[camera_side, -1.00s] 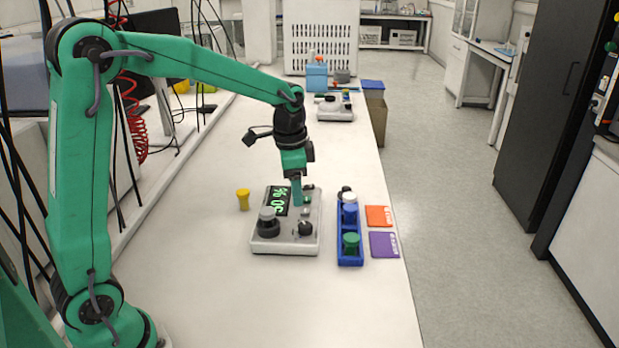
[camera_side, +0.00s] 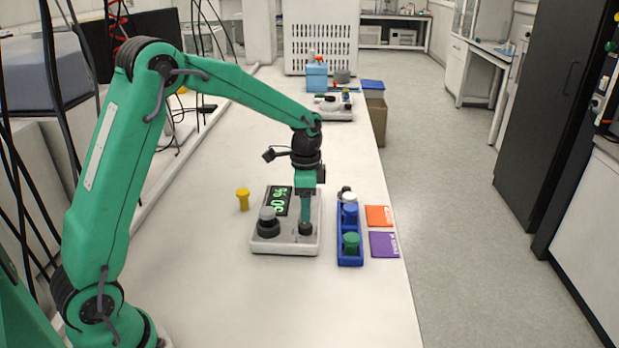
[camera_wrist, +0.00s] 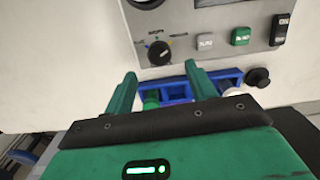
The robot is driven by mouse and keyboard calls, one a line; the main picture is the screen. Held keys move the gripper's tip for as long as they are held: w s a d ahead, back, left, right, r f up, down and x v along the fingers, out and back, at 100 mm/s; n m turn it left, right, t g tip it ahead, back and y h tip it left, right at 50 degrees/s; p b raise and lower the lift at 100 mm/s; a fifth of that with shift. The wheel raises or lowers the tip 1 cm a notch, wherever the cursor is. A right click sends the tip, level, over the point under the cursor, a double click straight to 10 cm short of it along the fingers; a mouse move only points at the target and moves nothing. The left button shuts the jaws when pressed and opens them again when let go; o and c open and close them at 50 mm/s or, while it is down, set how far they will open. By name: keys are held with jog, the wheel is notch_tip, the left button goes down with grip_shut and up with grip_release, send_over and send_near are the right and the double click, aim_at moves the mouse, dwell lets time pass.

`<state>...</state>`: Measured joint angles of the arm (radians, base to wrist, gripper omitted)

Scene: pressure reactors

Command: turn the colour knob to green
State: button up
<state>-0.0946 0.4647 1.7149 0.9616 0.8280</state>
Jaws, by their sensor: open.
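The small black knob (camera_side: 305,230) is at the front right corner of the pale device (camera_side: 285,247). In the wrist view the knob (camera_wrist: 158,51) is round and dark, with small markings around it that are too small to read. I take it to be the colour knob. My gripper (camera_side: 305,220) points down at the knob from above. In the wrist view its two green fingers (camera_wrist: 161,70) are apart, one to each side of the knob in the picture. Nothing is held between them. Whether a fingertip touches the knob I cannot tell.
Orange (camera_side: 378,216) and purple (camera_side: 384,245) cards lie beyond. A yellow piece (camera_side: 243,198) stands left.

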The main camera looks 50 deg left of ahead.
aim_at(306, 225)
jog(key=shift+f, duration=2.95)
jog(key=c, duration=1)
jog(key=shift+n, duration=0.4)
jog(key=n, duration=1.1)
jog(key=shift+a+r, duration=0.1)
